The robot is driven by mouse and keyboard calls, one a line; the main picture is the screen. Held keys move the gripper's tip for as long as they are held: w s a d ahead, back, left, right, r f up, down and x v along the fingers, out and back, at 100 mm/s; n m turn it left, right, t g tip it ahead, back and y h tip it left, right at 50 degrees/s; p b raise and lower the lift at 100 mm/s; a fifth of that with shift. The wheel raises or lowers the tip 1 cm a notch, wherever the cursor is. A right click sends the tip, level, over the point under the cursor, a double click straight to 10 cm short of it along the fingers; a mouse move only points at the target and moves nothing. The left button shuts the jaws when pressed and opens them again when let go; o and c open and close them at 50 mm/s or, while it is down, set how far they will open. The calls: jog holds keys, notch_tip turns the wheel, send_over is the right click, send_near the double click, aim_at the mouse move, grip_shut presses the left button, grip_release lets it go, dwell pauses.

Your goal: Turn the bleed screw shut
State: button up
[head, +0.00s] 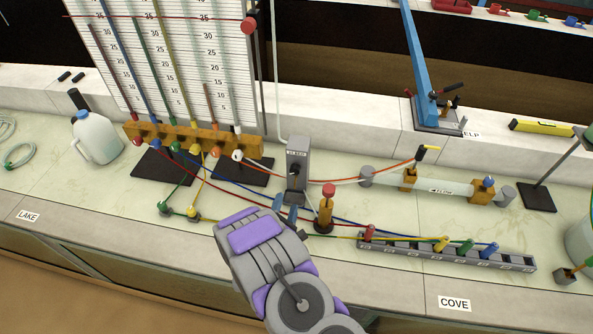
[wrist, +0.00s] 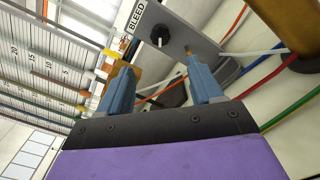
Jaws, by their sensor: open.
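The bleed screw is a small black knob (wrist: 160,36) with a pale mark, on the face of a grey upright block labelled BLEED. In the head view, the block (head: 301,148) stands on the bench in front of the tube board, with the dark knob (head: 294,172) on its front. My gripper (head: 286,208) is in front of and below the block, its blue fingers pointing at it. In the wrist view, my gripper (wrist: 157,62) is open and empty. The knob lies beyond and slightly above the gap between the fingertips, apart from both fingers.
A brass post with a red top (head: 327,208) stands close right of my gripper. Coloured tubes cross the bench around the block. A grey manifold strip (head: 400,251) lies at the right front, and a clear flow tube (head: 445,187) lies behind it. A white jug (head: 96,138) stands left.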

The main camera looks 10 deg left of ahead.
aim_at(295, 173)
jog(key=w, duration=1)
jog(key=w+a, duration=0.1)
jog(key=w, duration=0.4)
jog(key=shift+w+b, duration=0.3)
jog(key=shift+c, duration=0.4)
jog(key=shift+d, duration=0.1)
jog(key=c, duration=1)
jog(key=shift+o, duration=0.2)
